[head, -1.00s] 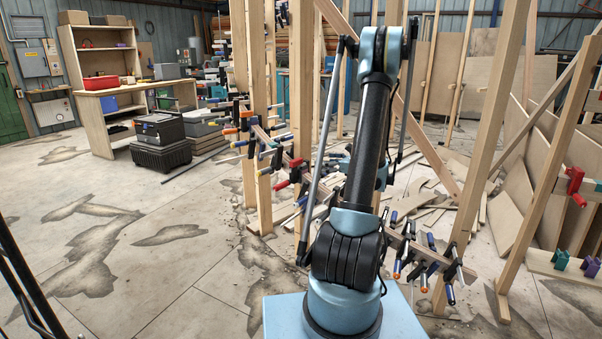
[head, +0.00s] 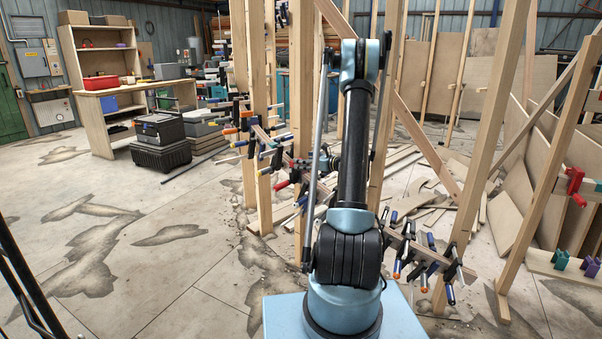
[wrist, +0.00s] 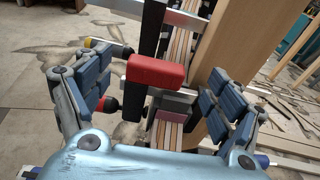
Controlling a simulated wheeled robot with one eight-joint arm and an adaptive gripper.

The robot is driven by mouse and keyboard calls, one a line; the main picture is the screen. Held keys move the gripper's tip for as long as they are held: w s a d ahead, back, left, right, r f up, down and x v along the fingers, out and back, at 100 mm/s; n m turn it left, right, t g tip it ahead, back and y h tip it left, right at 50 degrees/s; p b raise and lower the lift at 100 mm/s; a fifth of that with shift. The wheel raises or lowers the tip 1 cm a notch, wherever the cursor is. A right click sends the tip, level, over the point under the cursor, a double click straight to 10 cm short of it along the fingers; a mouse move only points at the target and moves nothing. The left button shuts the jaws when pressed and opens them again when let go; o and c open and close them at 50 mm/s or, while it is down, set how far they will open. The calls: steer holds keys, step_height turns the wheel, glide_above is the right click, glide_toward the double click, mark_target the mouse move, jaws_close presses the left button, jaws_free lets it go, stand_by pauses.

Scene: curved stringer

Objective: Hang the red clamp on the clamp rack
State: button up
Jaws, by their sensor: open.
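In the wrist view, a red block-shaped clamp part (wrist: 157,70) on a dark bar stands between the two fingers of my gripper (wrist: 158,90). The fingers are open and apart from it on both sides. Behind it runs the laminated curved stringer (wrist: 178,50). In the head view, a red-handled clamp (head: 283,185) shows on the stringer just left of my arm, which hides most of my gripper. At the far right, another red clamp (head: 574,180) hangs on a wooden frame. I cannot tell for certain which part is the clamp rack.
Upright wooden posts (head: 262,110) stand close around the stringer. Several orange- and blue-handled clamps (head: 430,262) crowd its lower end. Teal (head: 560,259) and purple (head: 590,266) clamps sit on a low board at the right.

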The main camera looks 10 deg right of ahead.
steer(key=shift+f+x, duration=0.15)
steer(key=shift+x, duration=1.15)
steer(key=shift+f+x, duration=0.15)
steer(key=shift+x, duration=1.15)
steer(key=shift+s, duration=0.15)
steer(key=shift+c, duration=0.5)
steer(key=c, duration=1.7)
